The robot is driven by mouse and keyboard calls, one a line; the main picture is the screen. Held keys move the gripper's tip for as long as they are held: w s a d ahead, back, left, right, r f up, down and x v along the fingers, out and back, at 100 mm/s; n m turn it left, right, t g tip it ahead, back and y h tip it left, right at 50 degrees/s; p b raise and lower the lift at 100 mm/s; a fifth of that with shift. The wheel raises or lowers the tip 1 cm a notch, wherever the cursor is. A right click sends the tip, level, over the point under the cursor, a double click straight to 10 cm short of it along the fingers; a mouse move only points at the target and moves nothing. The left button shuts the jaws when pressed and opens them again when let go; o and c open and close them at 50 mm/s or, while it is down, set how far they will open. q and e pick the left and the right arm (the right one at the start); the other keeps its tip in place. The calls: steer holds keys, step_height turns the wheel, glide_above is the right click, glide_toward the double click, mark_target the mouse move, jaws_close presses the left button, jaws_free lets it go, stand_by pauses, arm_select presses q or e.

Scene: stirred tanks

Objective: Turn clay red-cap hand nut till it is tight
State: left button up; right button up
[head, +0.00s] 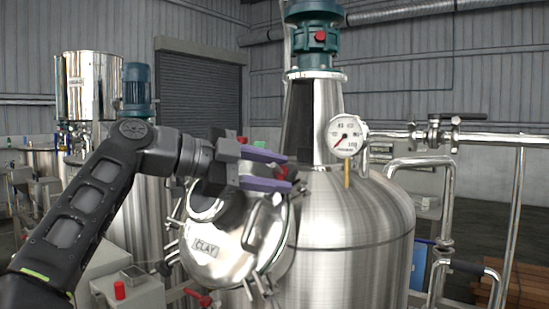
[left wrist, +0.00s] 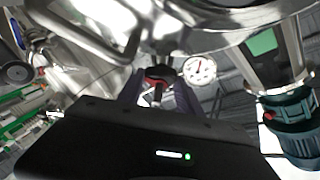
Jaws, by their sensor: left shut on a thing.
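The clay tank's round steel hatch lid (head: 232,262) carries a CLAY label and sits on the front of the large tank. The red-cap hand nut (head: 281,173) is at the upper right of the lid rim, partly hidden by my fingers. In the left wrist view the red cap (left wrist: 157,76) shows between the two purple fingers on a dark stem. My left gripper (head: 287,172) is shut on this nut, one finger on each side. How far the nut is turned cannot be told. My right gripper is not in view.
A pressure gauge (head: 345,136) stands just right of the gripper, close to the agitator column (head: 317,115). A bar handle (head: 252,228) juts from the lid. Another red-ended clamp (head: 197,298) is at lower left. Pipes (head: 440,165) run on the right.

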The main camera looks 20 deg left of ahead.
arm_select(q)
steer(key=shift+m+g+p, duration=0.4)
steer(key=shift+m+p, duration=0.3)
steer(key=shift+m, duration=0.2)
steer(key=o, duration=1.4)
steer(key=shift+c, duration=0.2)
